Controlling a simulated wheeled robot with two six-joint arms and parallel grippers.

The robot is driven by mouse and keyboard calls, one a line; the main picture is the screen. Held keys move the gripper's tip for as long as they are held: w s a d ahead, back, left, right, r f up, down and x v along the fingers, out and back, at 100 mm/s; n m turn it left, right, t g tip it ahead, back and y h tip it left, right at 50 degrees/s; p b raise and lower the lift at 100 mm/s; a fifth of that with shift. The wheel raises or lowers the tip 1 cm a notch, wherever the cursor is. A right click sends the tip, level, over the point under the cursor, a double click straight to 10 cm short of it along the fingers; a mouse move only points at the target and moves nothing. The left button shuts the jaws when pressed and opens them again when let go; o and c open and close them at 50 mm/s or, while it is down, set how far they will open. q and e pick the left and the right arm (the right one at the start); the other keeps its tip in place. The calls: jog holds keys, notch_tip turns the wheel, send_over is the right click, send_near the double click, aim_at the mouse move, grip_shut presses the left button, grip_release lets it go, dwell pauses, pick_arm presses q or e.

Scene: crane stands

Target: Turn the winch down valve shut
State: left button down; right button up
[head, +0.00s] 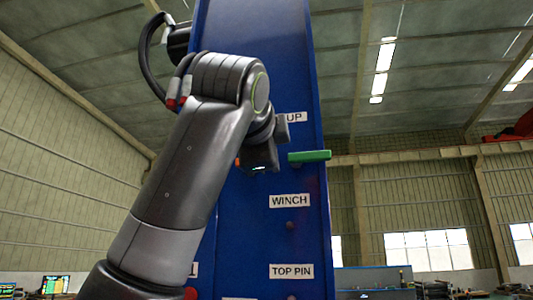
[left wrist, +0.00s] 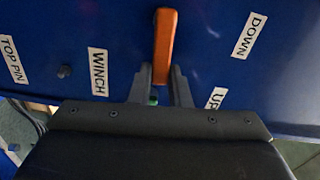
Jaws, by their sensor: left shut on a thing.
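The orange lever handle (left wrist: 165,40) stands out on the blue panel beside the DOWN label (left wrist: 249,36). It lies across the panel, pointing away from the gripper's palm in the left wrist view. A sliver of orange (head: 238,162) shows beside my left gripper in the head view. My left gripper (left wrist: 161,76) is shut on the orange handle, one finger on each side of its near end. In the head view my left gripper (head: 259,165) is in front of the panel, and my arm hides the DOWN label. My right gripper is in neither view.
A green lever handle (head: 310,156) sticks out level just right of my left gripper, below the UP label (head: 291,117). WINCH (head: 289,201) and TOP PIN (head: 291,271) labels are lower on the blue column (head: 258,60). The space right of the column is open.

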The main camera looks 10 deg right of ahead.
pick_arm(q)
jog(key=shift+f+m, duration=0.3)
jog(key=shift+m, duration=0.3)
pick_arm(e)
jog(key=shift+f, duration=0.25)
pick_arm(q)
jog(key=c, duration=1.4)
grip_release()
jog(key=shift+o, duration=0.2)
jog(key=shift+w, duration=0.1)
